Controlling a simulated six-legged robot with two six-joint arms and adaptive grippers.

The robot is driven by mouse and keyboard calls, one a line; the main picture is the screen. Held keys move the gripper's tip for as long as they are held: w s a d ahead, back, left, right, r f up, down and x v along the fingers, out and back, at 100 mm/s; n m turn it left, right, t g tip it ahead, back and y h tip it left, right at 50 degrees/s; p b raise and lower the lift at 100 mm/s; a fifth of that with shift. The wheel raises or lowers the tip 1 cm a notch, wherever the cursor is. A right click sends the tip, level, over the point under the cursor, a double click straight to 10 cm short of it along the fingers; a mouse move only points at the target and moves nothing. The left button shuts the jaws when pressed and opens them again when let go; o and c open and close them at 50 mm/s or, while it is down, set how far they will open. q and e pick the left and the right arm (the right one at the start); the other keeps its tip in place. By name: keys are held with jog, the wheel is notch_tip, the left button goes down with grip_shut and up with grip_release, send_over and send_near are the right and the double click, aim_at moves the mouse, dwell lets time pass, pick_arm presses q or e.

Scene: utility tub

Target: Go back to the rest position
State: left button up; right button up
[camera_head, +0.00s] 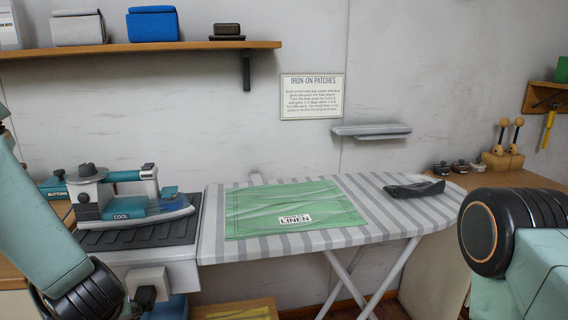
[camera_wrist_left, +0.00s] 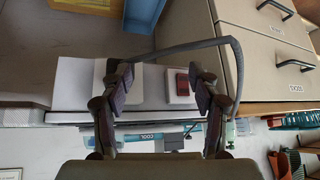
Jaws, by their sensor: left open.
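My left arm comes in from the left in the head view, but its gripper does not show there. In the left wrist view my left gripper (camera_wrist_left: 160,82) is open with its two fingers well apart and nothing between the tips. Behind the fingers are a white box with a red switch (camera_wrist_left: 182,84) and a dark cable (camera_wrist_left: 236,60). The teal and white iron (camera_head: 125,198) sits on its dark ribbed rest (camera_head: 140,235), its label reading COOL. My right arm shows at the right edge of the head view; its gripper is out of view.
A wooden shelf (camera_head: 140,48) and a sign (camera_head: 311,96) are on the wall. Labelled drawers (camera_wrist_left: 285,65) show in the wrist view.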

pick_arm(q)
jog(key=s+d+f+m+g+h, duration=0.1)
jog(key=s+d+f+m+h, duration=0.1)
jog(key=s+d+f, duration=0.35)
jog(key=s+d+f+m+g+h, duration=0.1)
jog(key=s+d+f+m+h, duration=0.15)
jog(key=s+f, duration=0.6)
jog(key=s+d+f+m+g, duration=0.1)
jog(key=s+f+g, duration=0.1)
jog(key=s, duration=0.4)
jog(key=s+d+f+g, duration=0.1)
jog(key=s+f+g, duration=0.1)
jog(key=s+f, duration=0.3)
jog(key=shift+s+d+m, duration=0.35)
jog(key=shift+s, duration=0.7)
jog(key=shift+a, duration=0.1)
